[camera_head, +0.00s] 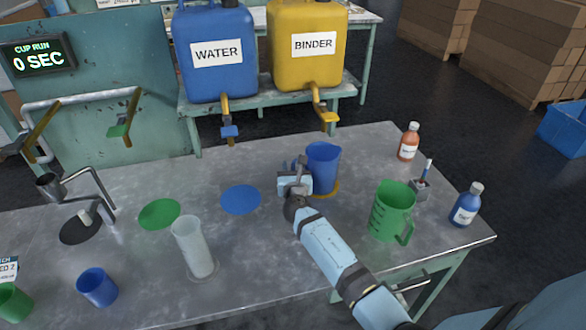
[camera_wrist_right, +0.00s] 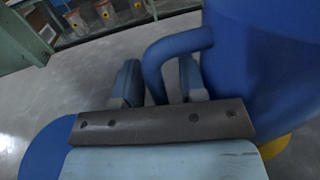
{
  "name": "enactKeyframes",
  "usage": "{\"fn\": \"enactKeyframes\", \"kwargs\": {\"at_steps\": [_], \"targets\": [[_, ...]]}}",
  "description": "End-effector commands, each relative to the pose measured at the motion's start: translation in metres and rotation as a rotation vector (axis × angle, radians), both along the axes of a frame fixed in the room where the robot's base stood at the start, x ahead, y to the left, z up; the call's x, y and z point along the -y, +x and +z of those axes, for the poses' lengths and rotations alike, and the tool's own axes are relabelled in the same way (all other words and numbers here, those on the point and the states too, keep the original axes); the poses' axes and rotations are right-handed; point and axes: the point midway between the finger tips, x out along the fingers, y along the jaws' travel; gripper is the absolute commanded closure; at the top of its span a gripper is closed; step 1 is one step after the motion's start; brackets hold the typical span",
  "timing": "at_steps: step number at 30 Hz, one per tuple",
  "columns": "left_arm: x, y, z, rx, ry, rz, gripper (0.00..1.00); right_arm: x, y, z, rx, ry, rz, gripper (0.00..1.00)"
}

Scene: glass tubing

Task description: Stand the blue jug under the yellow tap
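The blue jug (camera_head: 323,168) stands upright on the yellow disc (camera_head: 331,192) on the bench, below the yellow tap (camera_head: 326,119) of the binder tank. In the right wrist view the jug's wall (camera_wrist_right: 265,60) fills the right side, with a bit of the yellow disc (camera_wrist_right: 276,147) under it. My right gripper (camera_head: 298,178) is at the jug's handle (camera_wrist_right: 158,62). Its two fingers (camera_wrist_right: 158,82) are on either side of the handle, with a gap showing on the right side, so it looks open around it. My left gripper is not in view.
A green jug (camera_head: 391,211) stands right of my right forearm. A clear cylinder (camera_head: 193,248) and blue cup (camera_head: 97,287) stand front left. Bottles (camera_head: 408,142) and a pen holder (camera_head: 420,188) are at right. The blue disc (camera_head: 240,199) and green disc (camera_head: 160,214) are bare.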

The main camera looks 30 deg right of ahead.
Motion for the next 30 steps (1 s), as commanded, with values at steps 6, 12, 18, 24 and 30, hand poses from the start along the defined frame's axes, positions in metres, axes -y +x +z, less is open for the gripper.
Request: {"fn": "enactKeyframes", "kwargs": {"at_steps": [6, 12, 18, 24, 30], "targets": [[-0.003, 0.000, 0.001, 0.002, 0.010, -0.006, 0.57, 0.000, 0.000, 0.002, 0.000, 0.000, 0.000, 0.62], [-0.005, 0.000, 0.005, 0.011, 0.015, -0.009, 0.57, -0.008, -0.019, 0.002, -0.001, 0.000, 0.001, 0.62], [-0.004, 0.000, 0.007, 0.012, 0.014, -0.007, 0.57, -0.027, -0.059, 0.002, -0.001, 0.000, 0.001, 0.62], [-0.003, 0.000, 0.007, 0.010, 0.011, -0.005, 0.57, -0.042, -0.092, 0.003, 0.000, 0.001, 0.001, 0.62], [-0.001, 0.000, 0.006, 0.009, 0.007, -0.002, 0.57, -0.049, -0.108, 0.003, 0.000, 0.000, 0.000, 0.62]]}}
